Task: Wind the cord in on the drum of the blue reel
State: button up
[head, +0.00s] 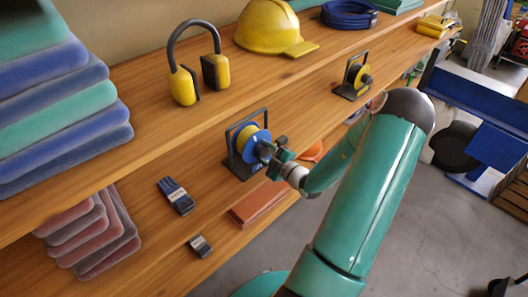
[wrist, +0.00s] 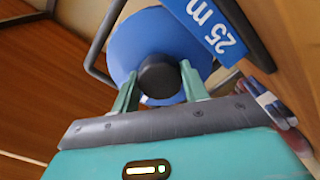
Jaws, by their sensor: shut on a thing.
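The blue reel (head: 250,135) stands upright in a dark frame on the lower shelf, with yellow showing on its drum. In the wrist view its blue disc (wrist: 125,45) faces me, with a round dark knob (wrist: 159,75) in front and a "25 m" label (wrist: 213,22) on the frame. My gripper (head: 278,157) is at the front face of the reel. In the wrist view my gripper (wrist: 160,90) has one green finger on each side of the dark knob and is shut on it. The cord's loose end cannot be made out.
A reddish-brown block (head: 258,203) lies in front of the blue reel, and dark blue packs (head: 176,196) lie to the left. Yellow earmuffs (head: 183,85) and a yellow helmet (head: 268,27) are on the upper shelf.

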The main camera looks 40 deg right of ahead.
jog(key=shift+s+m, duration=0.1)
jog(key=shift+m, duration=1.2)
jog(key=o, duration=1)
jog(key=s, duration=1.3)
jog(key=shift+s+d, duration=0.2)
jog(key=shift+s, duration=0.15)
